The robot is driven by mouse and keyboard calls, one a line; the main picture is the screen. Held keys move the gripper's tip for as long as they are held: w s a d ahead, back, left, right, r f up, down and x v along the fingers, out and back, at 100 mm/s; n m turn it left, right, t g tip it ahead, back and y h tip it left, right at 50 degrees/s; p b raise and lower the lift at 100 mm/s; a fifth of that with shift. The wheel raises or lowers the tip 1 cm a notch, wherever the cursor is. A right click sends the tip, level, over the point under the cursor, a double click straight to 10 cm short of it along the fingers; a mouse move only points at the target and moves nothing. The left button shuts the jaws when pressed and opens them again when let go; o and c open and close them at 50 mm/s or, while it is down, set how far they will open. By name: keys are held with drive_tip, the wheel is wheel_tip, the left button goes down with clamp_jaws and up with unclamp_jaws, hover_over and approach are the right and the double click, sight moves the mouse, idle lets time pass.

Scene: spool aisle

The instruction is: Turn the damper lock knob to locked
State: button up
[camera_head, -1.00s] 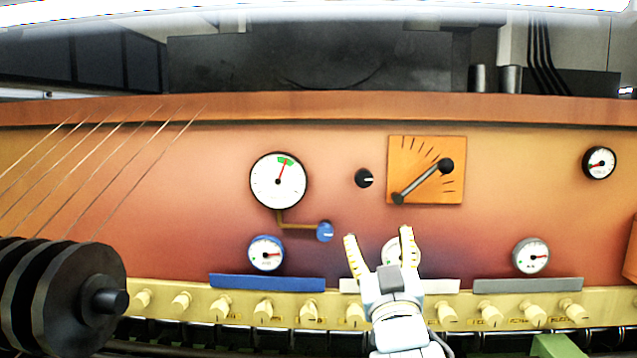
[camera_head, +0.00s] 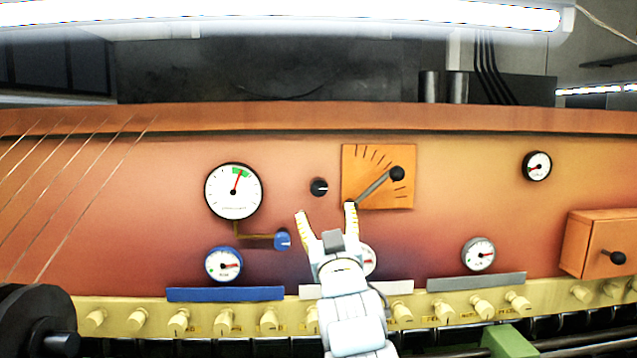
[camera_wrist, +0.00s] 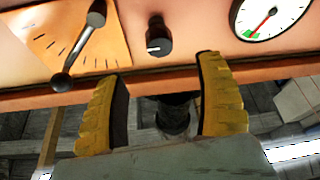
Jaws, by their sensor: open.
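The damper lock knob (camera_head: 319,187) is a small round black knob on the orange panel. Its white pointer line lies horizontal, toward the right. Directly to its right is an orange plate (camera_head: 400,200) with a scale and a grey lever with a black ball end (camera_head: 397,173). My gripper (camera_head: 326,212) is open and empty, its two yellow-ribbed fingers apart just below the knob. In the wrist view, which shows the panel upside down, the knob (camera_wrist: 158,38) stands beyond the gap between the fingertips (camera_wrist: 160,68), not touching them.
A large white gauge (camera_head: 233,191) is left of the knob, with a blue knob (camera_head: 283,239) on a brass pipe below it. Smaller gauges, label strips and a row of cream knobs run along the bottom. An orange box (camera_head: 597,243) juts out at right. The panel around the knob is clear.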

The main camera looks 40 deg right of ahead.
sight(319, 189)
drive_tip(key=p+x, duration=0.2)
drive_tip(key=x, duration=0.6)
drive_tip(key=shift+r+p, duration=0.15)
drive_tip(key=shift+p, duration=0.25)
drive_tip(key=shift+p+x, duration=0.3)
drive_tip(key=shift+x, duration=0.5)
drive_tip(key=c, duration=1.2)
